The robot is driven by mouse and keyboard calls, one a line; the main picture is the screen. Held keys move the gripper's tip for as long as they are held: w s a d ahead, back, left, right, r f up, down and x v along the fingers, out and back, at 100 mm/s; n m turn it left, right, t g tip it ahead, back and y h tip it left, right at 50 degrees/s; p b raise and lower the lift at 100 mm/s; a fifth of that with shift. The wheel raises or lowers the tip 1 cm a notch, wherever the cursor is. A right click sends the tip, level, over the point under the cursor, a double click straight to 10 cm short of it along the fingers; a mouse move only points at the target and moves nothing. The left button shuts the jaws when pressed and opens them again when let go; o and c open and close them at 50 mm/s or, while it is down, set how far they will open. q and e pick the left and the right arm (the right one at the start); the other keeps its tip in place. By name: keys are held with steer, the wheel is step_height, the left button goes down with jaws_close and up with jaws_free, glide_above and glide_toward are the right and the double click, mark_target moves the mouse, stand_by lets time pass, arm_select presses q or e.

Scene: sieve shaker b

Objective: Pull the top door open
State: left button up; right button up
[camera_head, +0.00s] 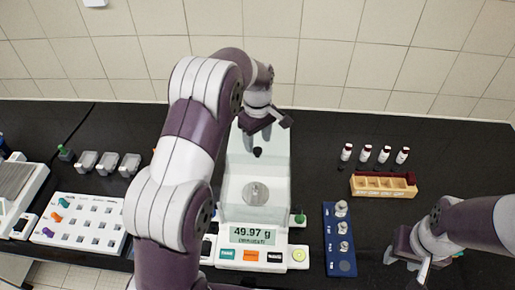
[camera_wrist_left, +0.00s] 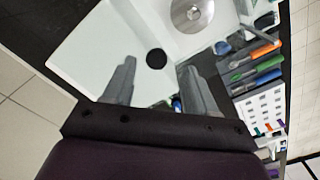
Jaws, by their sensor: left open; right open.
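The analytical balance (camera_head: 252,237) stands on the black bench with a clear glass chamber around its round pan (camera_head: 255,192); its display reads 49.97 g. A small black knob (camera_head: 257,152) sits at the upper part of the glass chamber, apparently the top door's knob. My left gripper (camera_head: 265,125) is above the chamber's back part, open. In the left wrist view the black knob (camera_wrist_left: 156,58) shows between and just past its two fingertips (camera_wrist_left: 157,68); contact cannot be told.
A blue weight holder (camera_head: 342,265) with metal weights stands right of the balance. A wooden rack (camera_head: 383,186) and several red-capped vials (camera_head: 365,153) are further right. A white rack (camera_head: 80,225) and weighing boats (camera_head: 108,161) are at left. A tiled wall is behind.

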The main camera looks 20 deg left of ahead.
arm_select(q)
step_height(320, 180, up, 9)
steer(key=p, duration=0.6)
steer(key=shift+s, duration=0.25)
steer(key=shift+s, duration=0.1)
steer(key=s+d+f+m+b, duration=0.1)
steer(key=s+f+m+b, duration=0.5)
steer(key=s, duration=0.5)
steer(key=s+d+f+m+t+b, duration=0.1)
steer(key=s+d+f+m+b, duration=0.1)
steer(key=s+f+m+b, duration=0.4)
steer(key=s+f+b, duration=0.4)
steer(key=s, duration=0.1)
steer(key=shift+s+d, duration=0.15)
steer(key=shift+s, duration=0.1)
